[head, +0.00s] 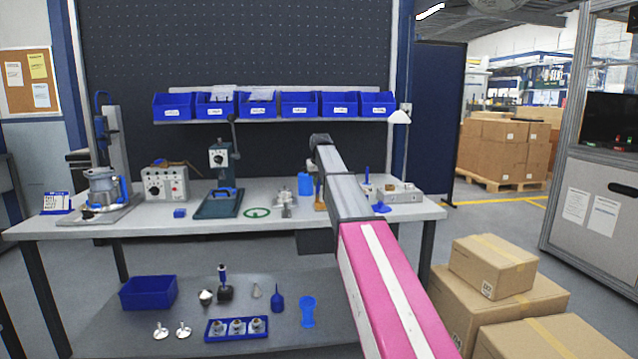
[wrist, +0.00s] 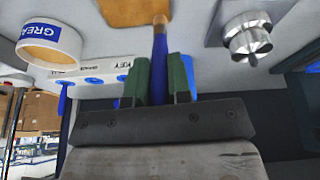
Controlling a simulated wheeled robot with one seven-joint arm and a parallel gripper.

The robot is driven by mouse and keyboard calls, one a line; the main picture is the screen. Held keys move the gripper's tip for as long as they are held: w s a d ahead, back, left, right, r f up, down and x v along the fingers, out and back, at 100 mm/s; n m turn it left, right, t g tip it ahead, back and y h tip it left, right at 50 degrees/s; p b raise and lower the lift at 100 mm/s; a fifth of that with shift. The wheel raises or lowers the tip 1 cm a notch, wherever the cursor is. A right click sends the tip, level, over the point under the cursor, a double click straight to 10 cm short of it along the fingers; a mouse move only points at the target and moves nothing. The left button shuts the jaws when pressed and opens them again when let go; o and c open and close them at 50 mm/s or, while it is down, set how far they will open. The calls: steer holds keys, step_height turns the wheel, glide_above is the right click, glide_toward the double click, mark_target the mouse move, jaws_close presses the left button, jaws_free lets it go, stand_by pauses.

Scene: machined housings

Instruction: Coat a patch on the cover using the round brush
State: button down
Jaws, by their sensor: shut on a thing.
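In the wrist view my gripper (wrist: 158,88) is shut on the blue handle of the round brush (wrist: 159,62), its green finger pads on either side. The brush's brownish end overlaps the edge of an orange-brown block (wrist: 125,10); I cannot tell whether it sits in it or is clear of it. A round silver machined part (wrist: 247,38) on a grey base lies to the right and may be the cover. In the head view the gripper is hidden behind my arm; the brown block (head: 319,205) shows just left of the arm.
A white tub with a blue grease label (wrist: 48,44) and a white rack with blue tools (wrist: 95,78) lie left in the wrist view. The bench (head: 150,222) carries a press (head: 220,185) and a control box (head: 166,184). Blue bins (head: 298,105) line the shelf; cartons (head: 495,265) stand right.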

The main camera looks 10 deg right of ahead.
steer(key=shift+w, duration=0.1)
steer(key=shift+r, duration=3.05)
steer(key=shift+r, duration=1.4)
